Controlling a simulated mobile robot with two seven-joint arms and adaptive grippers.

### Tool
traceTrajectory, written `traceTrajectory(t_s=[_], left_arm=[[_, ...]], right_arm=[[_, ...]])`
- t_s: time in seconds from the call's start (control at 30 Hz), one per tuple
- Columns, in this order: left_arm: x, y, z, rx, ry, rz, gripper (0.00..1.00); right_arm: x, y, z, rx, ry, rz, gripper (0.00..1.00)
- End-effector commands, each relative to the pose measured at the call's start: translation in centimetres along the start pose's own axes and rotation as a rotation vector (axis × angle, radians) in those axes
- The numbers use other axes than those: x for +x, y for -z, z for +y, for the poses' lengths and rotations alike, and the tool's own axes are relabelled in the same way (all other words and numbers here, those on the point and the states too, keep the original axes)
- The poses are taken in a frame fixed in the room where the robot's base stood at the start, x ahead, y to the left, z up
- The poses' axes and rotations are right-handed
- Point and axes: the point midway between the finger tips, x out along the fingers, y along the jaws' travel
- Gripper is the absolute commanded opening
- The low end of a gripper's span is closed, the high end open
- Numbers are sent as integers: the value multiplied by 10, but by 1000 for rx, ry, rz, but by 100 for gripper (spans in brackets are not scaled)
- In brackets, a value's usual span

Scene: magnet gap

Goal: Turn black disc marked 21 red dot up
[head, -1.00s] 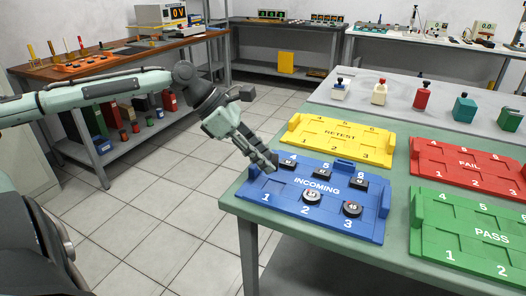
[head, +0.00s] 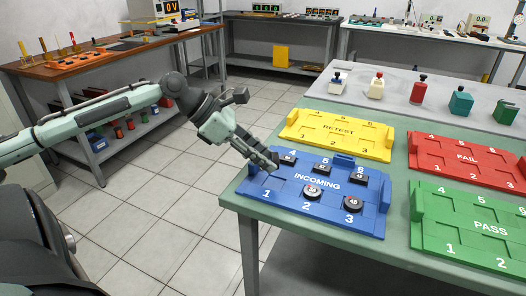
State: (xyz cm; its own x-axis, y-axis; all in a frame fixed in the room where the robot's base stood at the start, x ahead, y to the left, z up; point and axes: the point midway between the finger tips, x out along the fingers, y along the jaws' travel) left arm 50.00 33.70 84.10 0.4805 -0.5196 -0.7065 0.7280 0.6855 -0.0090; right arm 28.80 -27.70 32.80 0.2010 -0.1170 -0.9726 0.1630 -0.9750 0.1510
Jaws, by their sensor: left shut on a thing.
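My left gripper (head: 268,164) is over the back left part of the blue INCOMING tray (head: 262,208), just left of the dark block at place 4 (head: 288,158). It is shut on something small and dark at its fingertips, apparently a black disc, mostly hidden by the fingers. No number or red dot can be read on it. Place 1 of the tray is empty. My right gripper is not in view.
Dark labelled blocks sit at place 5 (head: 322,168) and place 6 (head: 360,175). The yellow RETEST tray (head: 312,134), red FAIL tray (head: 435,165) and green PASS tray (head: 440,240) lie around on the green table. Several knobbed blocks stand behind. Floor left of the table is clear.

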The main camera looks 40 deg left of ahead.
Motion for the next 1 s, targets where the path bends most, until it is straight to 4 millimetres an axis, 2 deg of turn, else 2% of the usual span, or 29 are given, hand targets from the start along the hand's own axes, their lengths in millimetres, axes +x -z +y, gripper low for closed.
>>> traceTrajectory(t_s=[0.5,1.0], left_arm=[[26,27,1,1,-1,0,7],[31,31,0,1,-1,-1,7]], right_arm=[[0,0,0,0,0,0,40],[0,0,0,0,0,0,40]])
